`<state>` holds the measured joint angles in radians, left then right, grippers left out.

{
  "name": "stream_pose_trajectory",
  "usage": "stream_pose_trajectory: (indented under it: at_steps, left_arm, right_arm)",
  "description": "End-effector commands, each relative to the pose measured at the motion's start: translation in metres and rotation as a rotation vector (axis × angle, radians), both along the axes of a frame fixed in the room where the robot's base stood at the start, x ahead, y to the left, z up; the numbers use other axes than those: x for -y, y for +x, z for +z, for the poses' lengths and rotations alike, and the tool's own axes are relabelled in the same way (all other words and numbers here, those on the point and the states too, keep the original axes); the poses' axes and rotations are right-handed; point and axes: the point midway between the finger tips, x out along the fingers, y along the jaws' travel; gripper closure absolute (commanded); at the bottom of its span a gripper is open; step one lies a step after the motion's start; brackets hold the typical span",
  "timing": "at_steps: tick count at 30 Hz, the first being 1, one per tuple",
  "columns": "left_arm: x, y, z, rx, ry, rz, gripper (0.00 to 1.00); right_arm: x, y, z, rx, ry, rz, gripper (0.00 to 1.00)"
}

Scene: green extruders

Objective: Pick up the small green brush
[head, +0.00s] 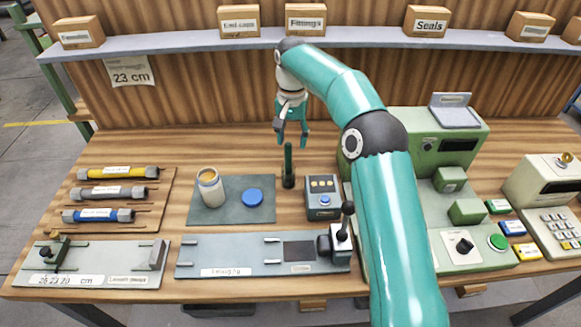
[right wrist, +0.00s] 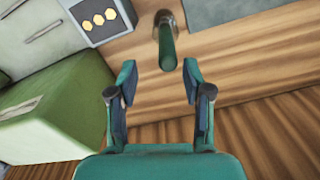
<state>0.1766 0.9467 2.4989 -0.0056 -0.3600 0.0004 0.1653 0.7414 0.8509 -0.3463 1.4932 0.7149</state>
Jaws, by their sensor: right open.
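The small green brush (head: 288,166) stands upright on the wooden table, a dark green stick with a wider dark end at the bottom, between the grey-green mat and the box with yellow buttons. It also shows in the right wrist view (right wrist: 167,45), just beyond the fingertips. My right gripper (head: 292,140) is open and empty, above the brush in the head view and apart from it. In the right wrist view its two fingers (right wrist: 158,75) are spread, with the brush's near end in line with the gap. My left gripper is not in view.
A grey-green mat (head: 232,213) left of the brush holds an open jar (head: 210,187) and a blue lid (head: 252,196). The button box (head: 322,198) stands close on the right, with a green machine (head: 425,140) beyond it. A shelf (head: 180,44) with boxes runs behind.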

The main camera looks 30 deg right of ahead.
Motion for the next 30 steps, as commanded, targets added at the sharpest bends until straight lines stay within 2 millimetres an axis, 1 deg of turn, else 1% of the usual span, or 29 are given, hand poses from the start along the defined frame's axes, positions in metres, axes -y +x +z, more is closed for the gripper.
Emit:
stream_pose_trajectory:
  at_steps: [5,10,13,16,22,23,30]
  left_arm:
    - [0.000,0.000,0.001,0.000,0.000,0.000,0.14]
    - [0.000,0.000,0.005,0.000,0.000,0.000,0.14]
    - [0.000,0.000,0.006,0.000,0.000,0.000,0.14]
    - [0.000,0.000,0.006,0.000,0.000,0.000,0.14]
    - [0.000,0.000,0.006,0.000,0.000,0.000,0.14]
    - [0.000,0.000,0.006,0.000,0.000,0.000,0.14]
    - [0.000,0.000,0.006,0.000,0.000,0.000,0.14]
  right_arm:
    - [-0.004,0.001,-0.012,-0.003,0.001,0.001,0.50]
    - [-0.011,0.002,-0.035,-0.005,0.001,0.003,0.50]
    - [-0.010,0.002,-0.047,-0.003,0.001,0.001,0.50]
    - [-0.010,0.002,-0.053,-0.002,0.001,0.001,0.50]
    - [-0.010,0.002,-0.054,-0.001,0.001,0.001,0.50]
    - [-0.010,0.002,-0.054,-0.001,0.001,0.001,0.52]
    - [-0.009,0.002,-0.054,-0.001,0.001,0.000,0.92]
